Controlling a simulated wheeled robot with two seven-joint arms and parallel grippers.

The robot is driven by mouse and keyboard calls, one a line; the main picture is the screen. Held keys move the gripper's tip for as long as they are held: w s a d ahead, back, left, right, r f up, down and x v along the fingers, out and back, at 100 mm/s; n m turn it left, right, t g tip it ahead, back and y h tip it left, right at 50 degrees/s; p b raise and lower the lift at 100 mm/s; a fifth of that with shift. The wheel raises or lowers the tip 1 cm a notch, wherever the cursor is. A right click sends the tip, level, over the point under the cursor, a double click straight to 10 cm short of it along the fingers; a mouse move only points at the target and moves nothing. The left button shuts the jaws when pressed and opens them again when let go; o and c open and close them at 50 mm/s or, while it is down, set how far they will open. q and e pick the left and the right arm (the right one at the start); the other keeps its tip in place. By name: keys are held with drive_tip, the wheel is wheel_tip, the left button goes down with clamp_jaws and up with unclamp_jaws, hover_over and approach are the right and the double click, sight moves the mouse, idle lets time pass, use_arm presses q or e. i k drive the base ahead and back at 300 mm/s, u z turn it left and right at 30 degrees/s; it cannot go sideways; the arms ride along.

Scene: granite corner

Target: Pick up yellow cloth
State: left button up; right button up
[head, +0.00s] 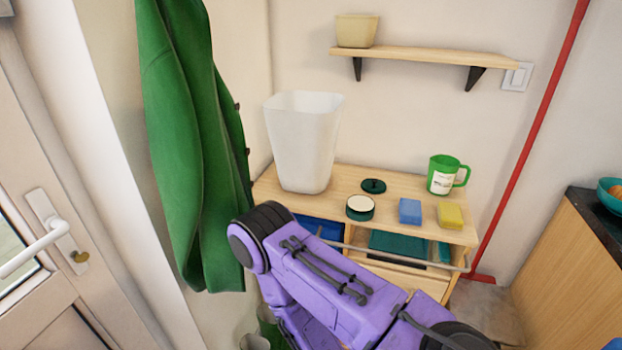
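A small yellow folded piece, which looks like the yellow cloth (450,215), lies on the top of a wooden cabinet (404,184) near its front right corner. A similar blue piece (410,211) lies just left of it, with a small gap between them. A purple arm of mine crosses the lower middle of the head view in front of the cabinet. It does not cover the yellow cloth. Neither of my grippers shows in this view, so I cannot see their fingers.
On the cabinet stand a white bin (304,140), a round tin (360,207), a dark green lid (374,186) and a green mug (445,176). A metal rail (400,255) runs along its front. A shelf (430,57) hangs above; a green coat (190,150) hangs left.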

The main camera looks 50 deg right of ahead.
sight(450, 216)
drive_tip(key=z, duration=2.6)
drive_tip(key=k, duration=0.4)
drive_tip(key=z, duration=0.9)
drive_tip(key=i, duration=0.15)
drive_tip(key=u, duration=0.35)
